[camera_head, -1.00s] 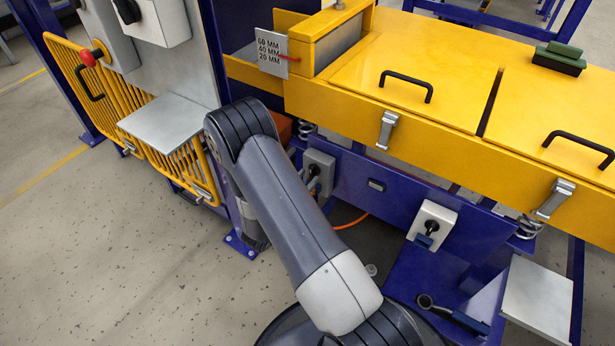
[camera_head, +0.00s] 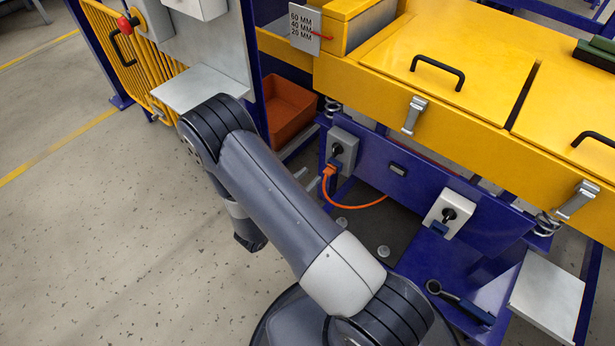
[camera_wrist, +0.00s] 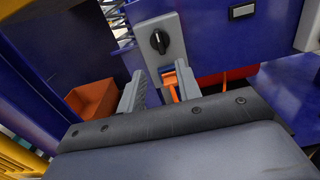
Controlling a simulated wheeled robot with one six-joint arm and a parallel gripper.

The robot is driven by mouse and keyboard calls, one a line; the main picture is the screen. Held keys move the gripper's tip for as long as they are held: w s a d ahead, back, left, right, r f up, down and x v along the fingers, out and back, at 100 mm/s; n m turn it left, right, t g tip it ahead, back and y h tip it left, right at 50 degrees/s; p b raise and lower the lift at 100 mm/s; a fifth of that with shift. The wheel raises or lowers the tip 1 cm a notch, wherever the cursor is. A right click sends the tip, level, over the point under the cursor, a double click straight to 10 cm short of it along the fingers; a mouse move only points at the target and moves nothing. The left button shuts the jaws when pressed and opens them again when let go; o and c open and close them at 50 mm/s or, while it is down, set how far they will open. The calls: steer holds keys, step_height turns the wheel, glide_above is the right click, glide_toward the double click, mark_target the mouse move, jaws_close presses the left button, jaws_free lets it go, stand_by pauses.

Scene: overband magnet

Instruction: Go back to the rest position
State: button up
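My gripper (camera_wrist: 160,88) shows in the wrist view with its two grey fingers apart and nothing between them. In the head view its fingertips (camera_head: 309,179) show past the right side of my dark arm, and most of the gripper is hidden behind it. An orange plug (camera_head: 329,170) with an orange cable sits under a grey switch box (camera_head: 342,148), just beyond the fingertips. In the wrist view the plug (camera_wrist: 171,80) appears behind the gap, toward the right finger, below the box's black knob (camera_wrist: 159,41).
A yellow machine housing (camera_head: 440,100) on a blue frame (camera_head: 390,165) stands close on the right. An orange-brown bin (camera_head: 288,110) and a grey shelf (camera_head: 200,88) are behind my arm. A yellow fence (camera_head: 150,70) stands at the back left. The floor on the left is clear.

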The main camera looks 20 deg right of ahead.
mark_target(333, 153)
steer(key=b+x, duration=0.2)
steer(key=x, duration=0.9)
steer(key=shift+a, duration=0.1)
